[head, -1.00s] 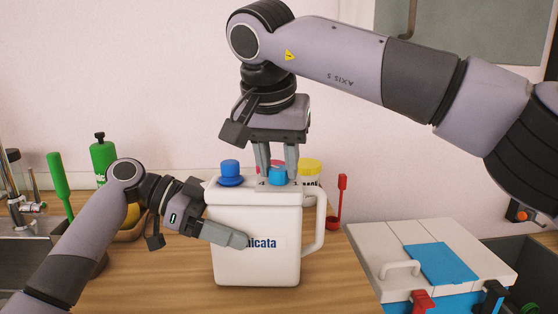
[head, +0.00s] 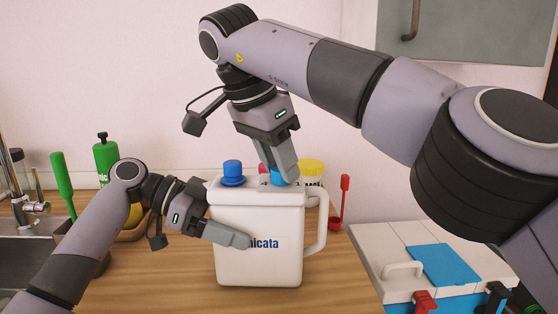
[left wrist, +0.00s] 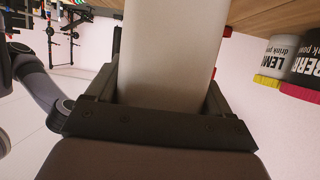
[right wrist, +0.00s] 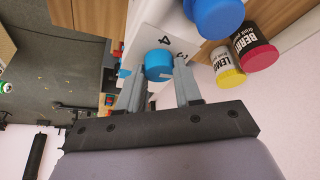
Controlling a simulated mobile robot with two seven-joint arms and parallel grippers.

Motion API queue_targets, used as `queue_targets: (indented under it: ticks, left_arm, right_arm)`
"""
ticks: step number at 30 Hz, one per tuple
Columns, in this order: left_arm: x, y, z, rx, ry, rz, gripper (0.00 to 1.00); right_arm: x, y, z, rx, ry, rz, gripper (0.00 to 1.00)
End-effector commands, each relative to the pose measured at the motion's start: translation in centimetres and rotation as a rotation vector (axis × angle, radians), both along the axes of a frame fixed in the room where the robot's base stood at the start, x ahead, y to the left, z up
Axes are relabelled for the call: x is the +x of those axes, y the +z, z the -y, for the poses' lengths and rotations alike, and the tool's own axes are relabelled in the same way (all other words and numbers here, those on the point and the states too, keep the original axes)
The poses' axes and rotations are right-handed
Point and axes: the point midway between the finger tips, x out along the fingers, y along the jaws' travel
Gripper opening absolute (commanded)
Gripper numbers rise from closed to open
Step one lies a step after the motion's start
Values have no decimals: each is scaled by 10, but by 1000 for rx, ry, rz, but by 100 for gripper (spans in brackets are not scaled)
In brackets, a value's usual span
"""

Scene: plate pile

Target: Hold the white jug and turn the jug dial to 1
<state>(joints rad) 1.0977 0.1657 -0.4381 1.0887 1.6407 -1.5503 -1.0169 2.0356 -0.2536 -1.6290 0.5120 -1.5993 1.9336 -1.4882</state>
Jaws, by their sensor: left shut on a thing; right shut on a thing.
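The white jug (head: 258,262) stands upright on the wooden counter, its handle to the right and a dark-lettered label on its front. My left gripper (head: 240,240) is shut on the jug body from the left side, one finger across the front; the jug (left wrist: 172,50) fills the jaws in the left wrist view. My right gripper (head: 285,178) points down at the jug's top, shut on the blue jug dial (right wrist: 158,65). The digits 4 and 3 show on the white top beside the dial in the right wrist view. A larger blue cap (head: 232,170) sits on the jug's left top.
Behind the jug stand a yellow-lidded jar (head: 312,170) and a red-lidded jar, mostly hidden. A red ladle (head: 342,195) is right of the handle. A white and blue cooler box (head: 440,262) stands at right. A green bottle (head: 105,155) and a sink are at left.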

Motion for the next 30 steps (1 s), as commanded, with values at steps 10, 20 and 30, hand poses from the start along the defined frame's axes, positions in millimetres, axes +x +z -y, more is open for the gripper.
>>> queue_targets:
  ticks: [10, 20, 30]
  left_arm:
    - [-1, 2, 1, -3, -5, 2, 30]
    - [-1, 2, 1, -3, -4, 2, 30]
    - [0, 2, 1, -3, -1, 2, 30]
  right_arm:
    - [0, 0, -1, 1, -14, 2, 4]
    - [0, 0, -1, 1, -14, 1, 60]
    - [0, 0, 0, 0, -14, 0, 60]
